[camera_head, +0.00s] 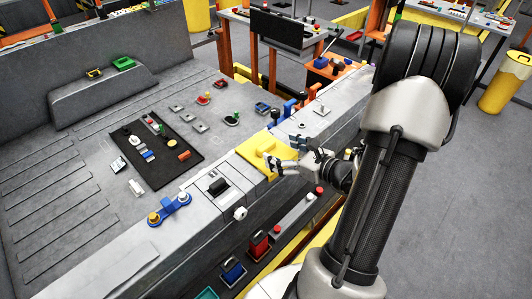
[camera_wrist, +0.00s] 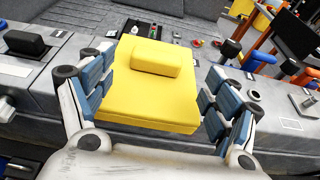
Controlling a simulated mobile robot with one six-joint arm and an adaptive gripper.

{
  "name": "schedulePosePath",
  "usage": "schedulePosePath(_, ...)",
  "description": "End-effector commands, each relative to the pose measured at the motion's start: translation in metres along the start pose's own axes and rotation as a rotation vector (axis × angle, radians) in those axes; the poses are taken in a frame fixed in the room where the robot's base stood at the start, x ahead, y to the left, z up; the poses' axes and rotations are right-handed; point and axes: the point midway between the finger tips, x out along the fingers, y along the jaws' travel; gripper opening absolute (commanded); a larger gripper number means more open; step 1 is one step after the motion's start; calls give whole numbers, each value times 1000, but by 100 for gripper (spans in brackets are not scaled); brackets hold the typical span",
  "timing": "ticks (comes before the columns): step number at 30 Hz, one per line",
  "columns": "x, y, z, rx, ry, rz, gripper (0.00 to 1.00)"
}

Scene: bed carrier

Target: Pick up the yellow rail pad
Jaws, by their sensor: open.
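The yellow rail pad (camera_head: 258,150) lies on the grey side rail of the bed carrier. In the wrist view the yellow rail pad (camera_wrist: 150,98) is a flat block with a raised rounded bar on top, in the middle of the picture. My gripper (camera_wrist: 160,95) is open, with one blue-padded finger on each side of the pad. A gap shows on the right side; the left finger is close to the pad's edge, and I cannot tell whether it touches. In the head view my gripper (camera_head: 285,155) is at the pad's right side, partly covering it.
A black mat (camera_head: 157,150) with small parts lies on the bed. A blue bracket (camera_head: 170,208) and a black switch (camera_head: 218,187) sit on the rail to the left. Red and blue blocks (camera_head: 258,245) are below the rail.

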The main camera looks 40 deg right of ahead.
Motion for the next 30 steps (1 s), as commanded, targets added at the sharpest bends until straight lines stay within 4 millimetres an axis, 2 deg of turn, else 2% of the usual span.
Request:
schedulePosePath(9, 42, 5, 2, -2, 0, 4, 82)
schedulePosePath(12, 50, 4, 2, -1, 0, 2, 82)
schedulePosePath(20, 52, 4, 3, 0, 0, 0, 82)
schedulePosePath(30, 52, 4, 3, -1, 0, 0, 60)
